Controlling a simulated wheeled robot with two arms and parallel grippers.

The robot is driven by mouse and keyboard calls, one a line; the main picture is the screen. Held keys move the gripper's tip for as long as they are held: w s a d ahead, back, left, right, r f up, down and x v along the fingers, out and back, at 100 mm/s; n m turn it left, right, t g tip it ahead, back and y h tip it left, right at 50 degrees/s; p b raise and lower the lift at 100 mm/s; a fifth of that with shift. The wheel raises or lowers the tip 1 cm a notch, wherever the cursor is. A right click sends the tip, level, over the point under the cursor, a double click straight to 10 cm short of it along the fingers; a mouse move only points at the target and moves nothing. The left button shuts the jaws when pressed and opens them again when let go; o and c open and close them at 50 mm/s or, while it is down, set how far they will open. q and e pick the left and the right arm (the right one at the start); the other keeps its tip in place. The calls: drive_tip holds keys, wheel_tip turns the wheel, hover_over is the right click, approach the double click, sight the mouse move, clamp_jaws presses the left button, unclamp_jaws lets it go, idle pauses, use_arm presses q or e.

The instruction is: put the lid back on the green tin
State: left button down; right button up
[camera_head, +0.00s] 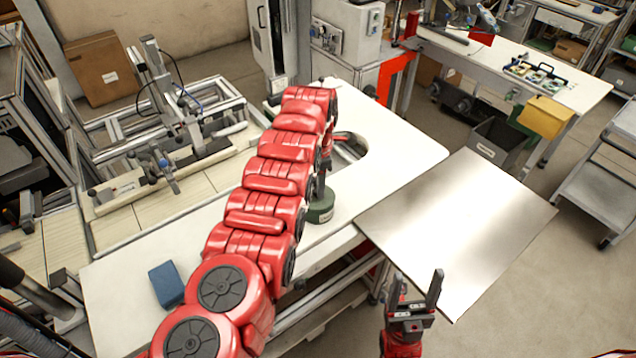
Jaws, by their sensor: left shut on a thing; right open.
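A round green tin (321,212) stands on the white table, partly hidden behind my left arm. My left gripper (322,188) points down at its top, mostly hidden by my red arm. It is shut on what seems to be the lid, at the top of the tin. The lid's outline cannot be made out, and I cannot tell whether it is seated. My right gripper (418,288) is open and empty, pointing up, in front of the metal sheet and away from the tin.
A blue block (167,284) lies on the white table (125,295) at the left. A bare metal sheet (455,230) adjoins the table at the right. A rounded opening (352,148) lies behind the tin. A metal fixture (165,130) stands at the back left.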

idle(0.3)
use_arm(q)
drive_tip(key=shift+b, duration=0.75)
idle(1.1)
drive_tip(key=shift+f+b, duration=0.15)
drive_tip(key=shift+b, duration=0.7)
idle(0.8)
unclamp_jaws()
idle(0.7)
